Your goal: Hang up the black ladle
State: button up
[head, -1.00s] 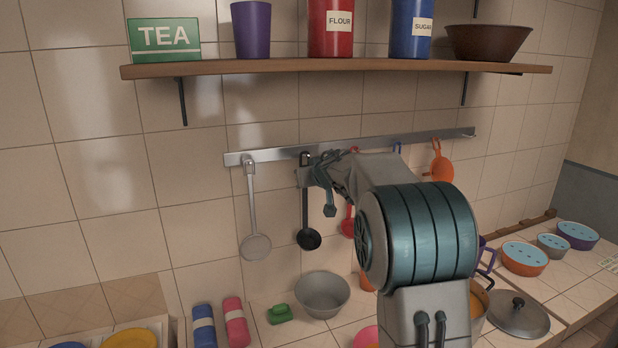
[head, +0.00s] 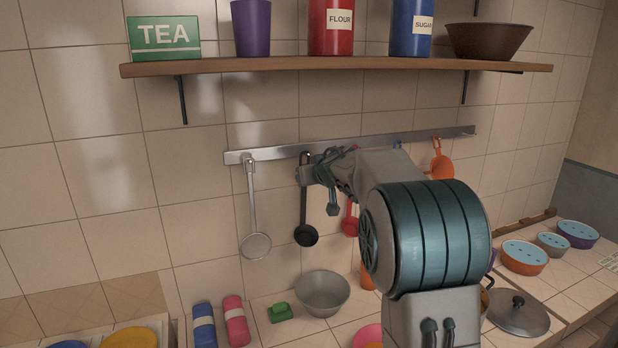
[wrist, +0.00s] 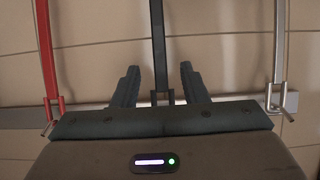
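The black ladle (head: 305,236) hangs upright below the metal rail (head: 272,153), its bowl down, between the grey ladle and a red utensil. Its top end is at the rail in the head view. In the wrist view its dark handle (wrist: 157,40) runs between my fingers, with a gap on both sides, and a hook shows near its end. My gripper (wrist: 158,82) is open around the handle, not visibly touching it. In the head view my gripper (head: 301,175) is at the upper handle, just below the rail, and partly hides it.
A grey skimmer (head: 255,245) hangs to the left, a red ladle (head: 350,226) close on the right, and an orange utensil (head: 441,166) further right. A wooden shelf (head: 290,68) with canisters is above. A grey bowl (head: 322,296) stands on the counter below.

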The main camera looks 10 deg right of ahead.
jog(key=p+v, duration=0.1)
jog(key=v, duration=1.1)
jog(key=shift+p, duration=0.35)
jog(key=shift+s, duration=0.1)
jog(key=s, duration=0.2)
jog(key=s+d+p, duration=0.1)
jog(key=s, duration=0.1)
